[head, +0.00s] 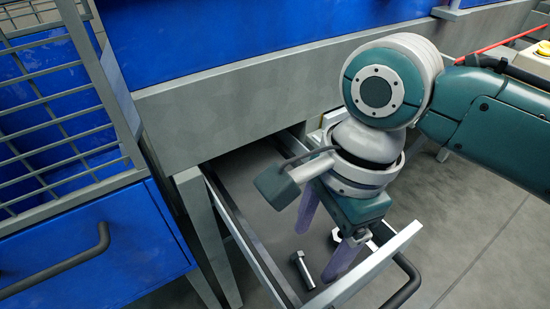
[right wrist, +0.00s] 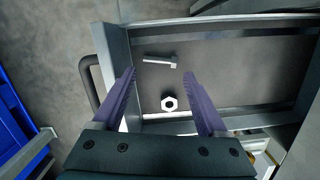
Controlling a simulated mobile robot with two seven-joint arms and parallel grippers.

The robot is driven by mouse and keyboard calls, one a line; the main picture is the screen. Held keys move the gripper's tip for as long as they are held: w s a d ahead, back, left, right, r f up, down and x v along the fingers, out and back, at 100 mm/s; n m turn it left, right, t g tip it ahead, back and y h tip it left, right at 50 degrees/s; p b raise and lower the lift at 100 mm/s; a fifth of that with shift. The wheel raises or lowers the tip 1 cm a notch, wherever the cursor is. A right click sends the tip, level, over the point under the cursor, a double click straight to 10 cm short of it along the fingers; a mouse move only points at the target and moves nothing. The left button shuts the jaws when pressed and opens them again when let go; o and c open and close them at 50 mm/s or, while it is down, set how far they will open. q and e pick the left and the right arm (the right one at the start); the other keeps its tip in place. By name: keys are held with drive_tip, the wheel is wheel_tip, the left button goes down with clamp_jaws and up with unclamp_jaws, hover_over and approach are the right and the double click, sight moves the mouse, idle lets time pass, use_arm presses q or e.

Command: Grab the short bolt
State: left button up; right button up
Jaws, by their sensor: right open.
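A short grey metal bolt (head: 302,270) with a hex head lies on the floor of the open drawer (head: 218,205), near its front. The bolt also shows in the right wrist view (right wrist: 157,61), lying crosswise just beyond the fingertips. My right gripper (head: 315,252) is over the drawer, pointing down, with its purple fingers apart and nothing between them. In the right wrist view the gripper (right wrist: 159,74) has one finger on each side of the bolt's line of sight. Its height above the bolt is hard to tell. My left gripper is not in view.
A hex nut (right wrist: 169,103) lies in the drawer near the bolt; a finger partly hides it in the head view. The drawer's front wall and dark handle (head: 404,285) are close to the gripper. A blue cabinet (head: 95,245) and wire basket stand at left.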

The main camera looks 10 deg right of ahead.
sight(305, 269)
drive_tip(key=f+b, duration=0.1)
drive_tip(key=f, duration=0.2)
drive_tip(key=f+b, duration=0.1)
drive_tip(key=f, duration=0.1)
drive_tip(key=shift+a+f+b, duration=0.15)
drive_tip(key=shift+a+b, duration=0.15)
drive_tip(key=shift+a, duration=0.1)
drive_tip(key=c, duration=1)
